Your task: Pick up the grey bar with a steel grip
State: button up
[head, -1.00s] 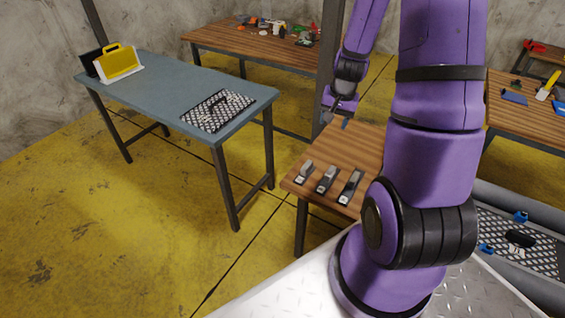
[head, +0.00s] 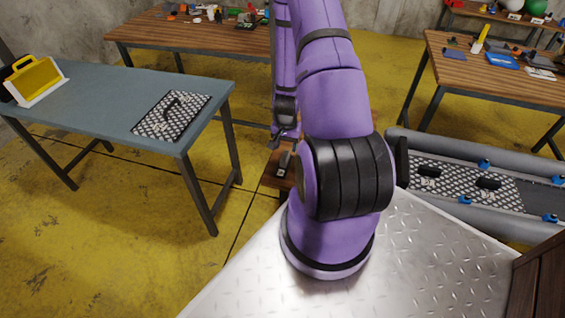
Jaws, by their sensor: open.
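One bar with a grip (head: 283,164) shows on the small wooden table (head: 270,181), just below my gripper. It is small in view, and I cannot tell its grip's material. My arm hides most of that table and anything else on it. My gripper (head: 284,141) points down close above the bar, with its fingers apart and nothing seen between them. I cannot tell whether the fingers touch the bar.
A blue-grey table (head: 100,108) at left bears a yellow case (head: 38,80) and a patterned plate (head: 155,125). A grey inflatable boat (head: 460,150) lies at right. Wooden tables with loose items (head: 500,75) stand behind. Yellow floor is clear at left.

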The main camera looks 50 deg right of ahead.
aim_at(284, 157)
jog(key=shift+w+a+f, duration=0.1)
jog(key=shift+a+f, duration=0.1)
jog(key=shift+f, duration=1.5)
jog(key=shift+a+f, duration=0.15)
jog(key=shift+f, duration=1.55)
grip_shut()
notch_tip(284, 157, up, 11)
